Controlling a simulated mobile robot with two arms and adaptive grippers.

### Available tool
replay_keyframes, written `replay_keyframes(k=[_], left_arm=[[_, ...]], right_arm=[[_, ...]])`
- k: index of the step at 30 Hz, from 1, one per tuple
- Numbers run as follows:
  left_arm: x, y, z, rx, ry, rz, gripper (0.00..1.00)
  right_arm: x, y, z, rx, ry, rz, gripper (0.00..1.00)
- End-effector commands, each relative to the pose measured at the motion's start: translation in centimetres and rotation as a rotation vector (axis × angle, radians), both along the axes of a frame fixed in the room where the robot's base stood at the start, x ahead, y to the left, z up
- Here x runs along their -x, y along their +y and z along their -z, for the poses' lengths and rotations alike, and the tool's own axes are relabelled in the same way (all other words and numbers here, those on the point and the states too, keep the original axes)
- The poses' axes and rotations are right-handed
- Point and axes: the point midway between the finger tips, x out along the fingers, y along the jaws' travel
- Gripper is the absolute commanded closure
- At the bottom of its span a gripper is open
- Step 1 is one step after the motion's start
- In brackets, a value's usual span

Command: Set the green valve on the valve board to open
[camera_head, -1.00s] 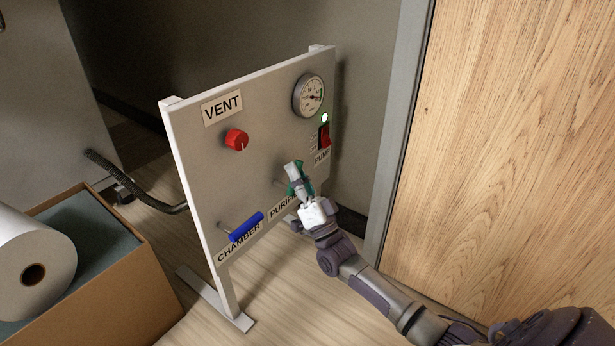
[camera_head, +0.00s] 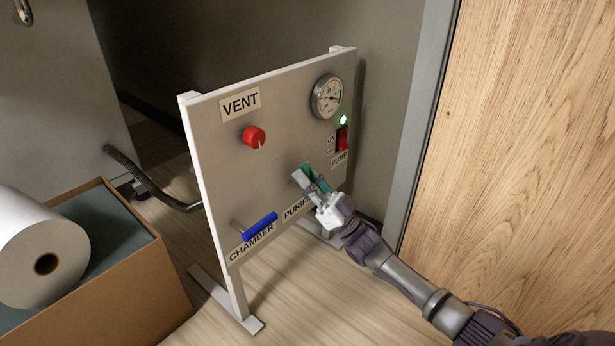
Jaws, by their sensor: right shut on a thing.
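The valve board (camera_head: 220,175) is a grey upright panel on white feet. The green valve (camera_head: 308,171) is a handle on its lower right, above a label partly hidden that reads "PURIF". My right gripper (camera_head: 306,182) is shut on the green handle, with its fingers and wrist covering much of it. The visible part of the handle is tilted, running from upper left to lower right. My left gripper is not in view.
The board also carries a blue handle (camera_head: 260,227) over "CHAMBER", a red knob (camera_head: 254,136) under "VENT", a gauge (camera_head: 327,96) and a red pump switch (camera_head: 342,139) below a lit green lamp (camera_head: 343,119). A cardboard box (camera_head: 120,285) with a white roll (camera_head: 40,235) stands left; a wooden panel (camera_head: 530,150) stands right.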

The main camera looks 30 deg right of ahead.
Motion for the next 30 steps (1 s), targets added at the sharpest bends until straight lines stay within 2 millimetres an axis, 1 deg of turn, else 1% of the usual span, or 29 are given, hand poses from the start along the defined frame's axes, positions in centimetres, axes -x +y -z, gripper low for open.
replay_keyframes(k=[9,10,14,15,24,26,30], left_arm=[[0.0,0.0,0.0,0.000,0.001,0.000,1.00],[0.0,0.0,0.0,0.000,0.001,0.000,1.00],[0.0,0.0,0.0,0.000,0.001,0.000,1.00],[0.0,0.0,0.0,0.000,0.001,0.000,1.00],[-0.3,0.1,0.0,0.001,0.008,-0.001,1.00],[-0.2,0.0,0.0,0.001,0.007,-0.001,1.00],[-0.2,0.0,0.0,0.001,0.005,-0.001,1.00]], right_arm=[[0.1,0.2,0.2,0.007,0.000,-0.001,1.00],[0.1,0.2,0.2,0.007,0.000,-0.001,0.78],[0.1,0.1,0.2,0.005,0.000,-0.001,0.57],[0.1,0.1,0.2,0.005,0.001,-0.001,0.55],[0.1,0.0,0.2,0.003,0.000,0.001,0.55],[0.3,-0.2,0.6,0.003,0.003,0.001,0.55],[1.6,-1.0,2.2,0.004,0.006,0.002,0.55]])
